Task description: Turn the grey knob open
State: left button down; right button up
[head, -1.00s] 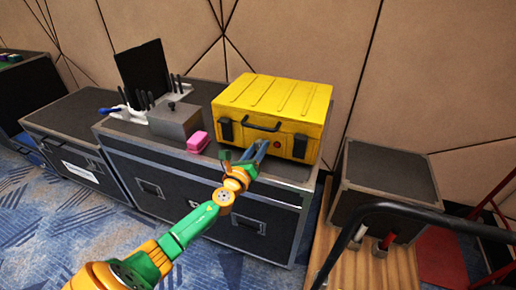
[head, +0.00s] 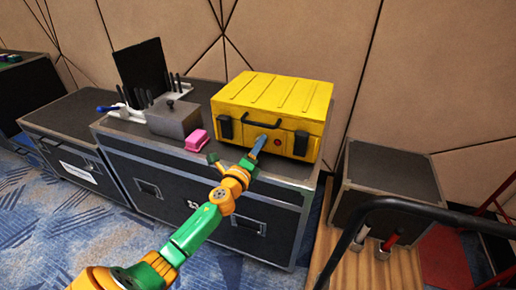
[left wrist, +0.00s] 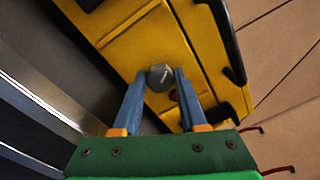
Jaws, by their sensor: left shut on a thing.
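The grey knob (left wrist: 160,78) is on the front of the yellow case (left wrist: 150,45), with a short pale mark on its face. My left gripper (left wrist: 162,76) has its two blue fingertips on either side of the knob, shut on it. In the head view the left gripper (head: 259,141) reaches the front of the yellow case (head: 275,97) below its black handle, and hides the knob there. A small red button (left wrist: 174,96) sits beside the knob. My right gripper is not in view.
The case stands on a black flight case (head: 205,180). A pink block (head: 197,141) and a grey box (head: 174,120) stand to its left. A dark box (head: 390,180) and a black curved rail (head: 400,206) are at the right.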

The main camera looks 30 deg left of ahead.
pick_arm(q)
jog(key=n, duration=0.5)
jog(key=shift+n, duration=0.4)
jog(key=shift+n+y, duration=0.3)
jog(key=shift+n, duration=2.4)
jog(key=shift+c, duration=2.2)
grip_release()
jog(key=shift+d+f, duration=0.1)
jog(key=v, duration=0.7)
jog(key=shift+p, duration=0.35)
